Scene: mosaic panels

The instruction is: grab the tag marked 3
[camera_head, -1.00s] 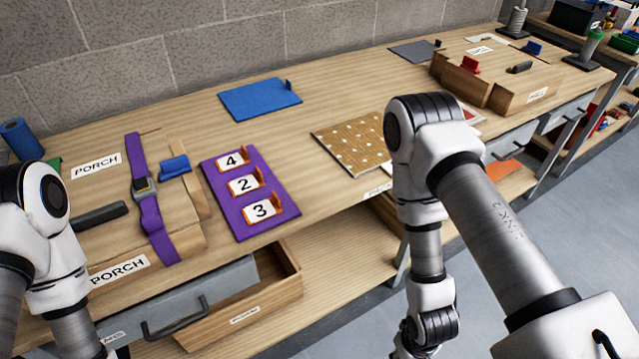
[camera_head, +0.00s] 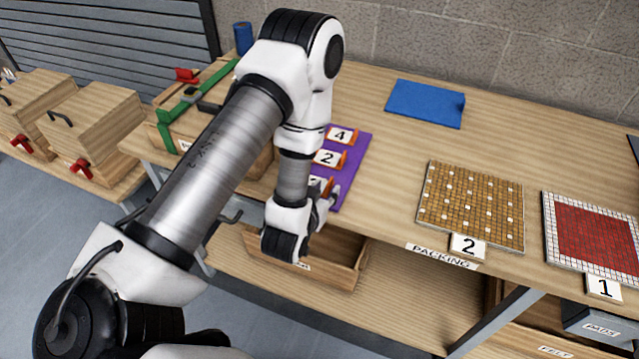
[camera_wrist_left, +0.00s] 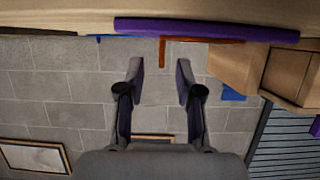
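The purple board (camera_head: 357,150) lies near the table's front edge with tags marked 4 (camera_head: 340,135) and 2 (camera_head: 326,157) in a row. The nearest tag, the one marked 3 (camera_head: 317,181), is mostly hidden behind my left arm. My left gripper (camera_head: 328,197) is at the board's front end, beside this tag. In the left wrist view, which is upside down, its two fingers (camera_wrist_left: 160,72) are apart and empty. An orange tag edge (camera_wrist_left: 205,40) with an upright tab sits just beyond them, the tab lined up between the fingertips. My right gripper is out of view.
An open wooden drawer (camera_head: 338,262) juts out below the board. A blue mat (camera_head: 426,103), a tan mosaic panel (camera_head: 470,203) and a red mosaic panel (camera_head: 595,238) lie to the right.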

